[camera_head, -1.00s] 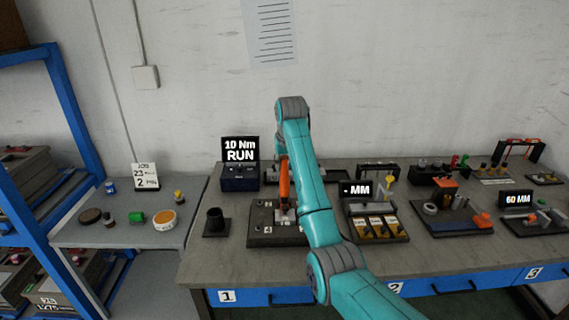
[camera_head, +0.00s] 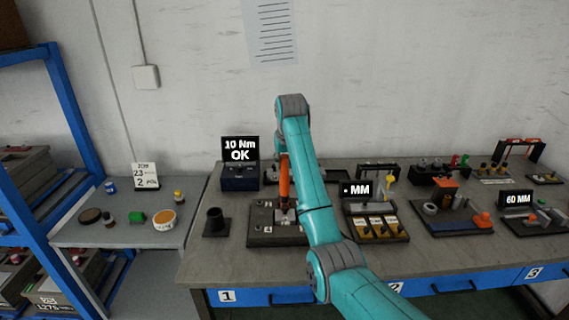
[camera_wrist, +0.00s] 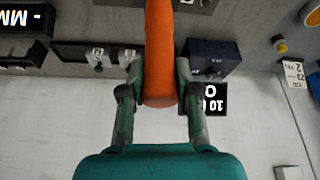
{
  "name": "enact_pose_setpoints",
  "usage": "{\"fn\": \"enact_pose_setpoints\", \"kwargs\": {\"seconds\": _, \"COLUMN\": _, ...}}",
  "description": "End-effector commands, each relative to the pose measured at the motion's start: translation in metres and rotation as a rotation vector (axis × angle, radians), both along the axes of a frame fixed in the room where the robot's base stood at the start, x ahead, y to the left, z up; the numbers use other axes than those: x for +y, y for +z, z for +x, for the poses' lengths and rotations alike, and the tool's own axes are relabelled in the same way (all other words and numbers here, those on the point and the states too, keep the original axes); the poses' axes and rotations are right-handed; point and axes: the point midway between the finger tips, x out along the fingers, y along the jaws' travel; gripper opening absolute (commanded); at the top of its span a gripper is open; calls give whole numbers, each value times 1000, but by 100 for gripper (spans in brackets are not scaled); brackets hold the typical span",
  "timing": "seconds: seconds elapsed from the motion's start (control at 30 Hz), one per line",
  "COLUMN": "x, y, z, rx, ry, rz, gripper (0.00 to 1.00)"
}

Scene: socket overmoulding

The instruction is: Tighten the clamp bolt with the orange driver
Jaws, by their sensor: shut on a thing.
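My gripper (camera_wrist: 160,92) is shut on the orange driver (camera_wrist: 159,50), one finger on each side of it in the wrist view. In the head view the driver (camera_head: 284,178) stands roughly upright over the dark clamp plate (camera_head: 262,238), left of my teal arm. The clamp bolt and the driver's tip are too small and covered to make out. The torque display (camera_head: 240,150) behind the plate reads "10 Nm OK"; it also shows upside down in the wrist view (camera_wrist: 213,97), partly hidden by a finger.
A black cup-like holder (camera_head: 215,222) stands left of the plate. A tray with yellow parts and an "MM" display (camera_head: 357,189) is close on the right of my arm. More fixtures fill the right side. The bench's front strip (camera_head: 225,270) is clear.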

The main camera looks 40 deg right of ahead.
Motion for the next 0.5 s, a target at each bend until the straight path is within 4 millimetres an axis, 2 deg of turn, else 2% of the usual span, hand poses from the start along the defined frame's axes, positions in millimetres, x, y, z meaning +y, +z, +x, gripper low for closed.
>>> {"fn": "enact_pose_setpoints", "kwargs": {"seconds": 0.5, "x": 0, "y": 26, "z": 1, "rx": -7, "ry": 0, "rz": -3, "gripper": 0}}
